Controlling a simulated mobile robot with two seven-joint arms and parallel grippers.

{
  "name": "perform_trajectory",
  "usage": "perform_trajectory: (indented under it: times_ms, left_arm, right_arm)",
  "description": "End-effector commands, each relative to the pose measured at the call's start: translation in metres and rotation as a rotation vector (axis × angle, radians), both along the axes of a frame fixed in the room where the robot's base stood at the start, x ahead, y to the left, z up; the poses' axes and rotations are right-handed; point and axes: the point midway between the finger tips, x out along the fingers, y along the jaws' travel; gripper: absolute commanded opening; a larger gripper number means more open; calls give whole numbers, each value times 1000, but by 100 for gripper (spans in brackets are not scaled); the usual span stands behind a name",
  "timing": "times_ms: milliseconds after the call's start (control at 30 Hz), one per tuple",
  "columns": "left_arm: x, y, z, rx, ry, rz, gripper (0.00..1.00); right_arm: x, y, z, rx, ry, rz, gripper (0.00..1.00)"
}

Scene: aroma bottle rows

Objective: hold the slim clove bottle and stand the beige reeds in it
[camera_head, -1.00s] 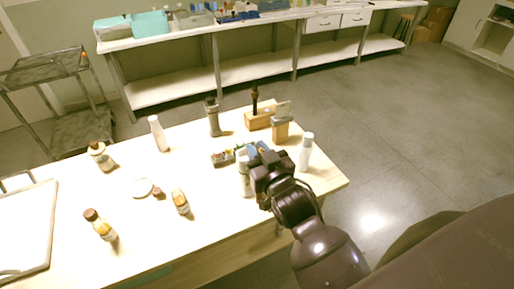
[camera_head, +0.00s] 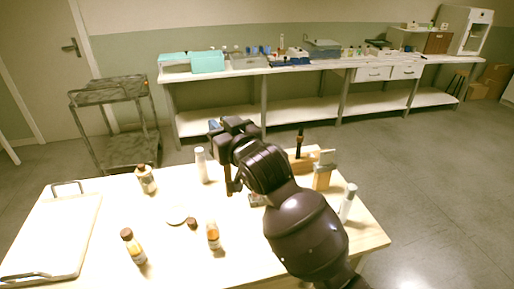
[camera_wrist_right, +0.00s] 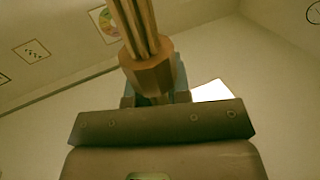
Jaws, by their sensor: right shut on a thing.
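My right gripper (camera_head: 222,130) is raised above the far side of the table. In the right wrist view it is shut on the beige reeds (camera_wrist_right: 140,28), a bundle of several sticks with a brown hexagonal collar (camera_wrist_right: 147,74). In the head view the reeds are hard to make out. A slim white bottle (camera_head: 202,166) stands just left of the gripper. Another slim white-capped bottle (camera_head: 347,204) stands at the right edge. I cannot tell which bottle is the clove one. My left gripper is in neither view.
A white board with handles (camera_head: 52,235) lies at the left. My arm hides the table's middle right.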

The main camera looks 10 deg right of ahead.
Motion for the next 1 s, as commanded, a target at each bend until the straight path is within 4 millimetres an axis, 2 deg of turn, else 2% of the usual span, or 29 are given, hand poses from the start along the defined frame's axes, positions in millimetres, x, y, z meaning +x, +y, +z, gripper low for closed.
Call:
perform_trajectory:
  times_ms: [33,100,200,300,433,1000]
  left_arm:
    - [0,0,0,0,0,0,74]
    - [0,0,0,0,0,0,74]
    - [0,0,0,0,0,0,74]
    - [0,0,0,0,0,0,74]
    - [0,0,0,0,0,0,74]
    - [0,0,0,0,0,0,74]
  right_arm:
    - [6,15,5,-2,-2,31,0]
    - [13,33,7,-1,0,69,0]
    - [21,53,-2,-2,5,112,0]
    - [23,61,-20,-2,7,131,0]
    - [25,65,-35,-2,7,141,0]
    - [26,65,-73,-2,7,141,0]
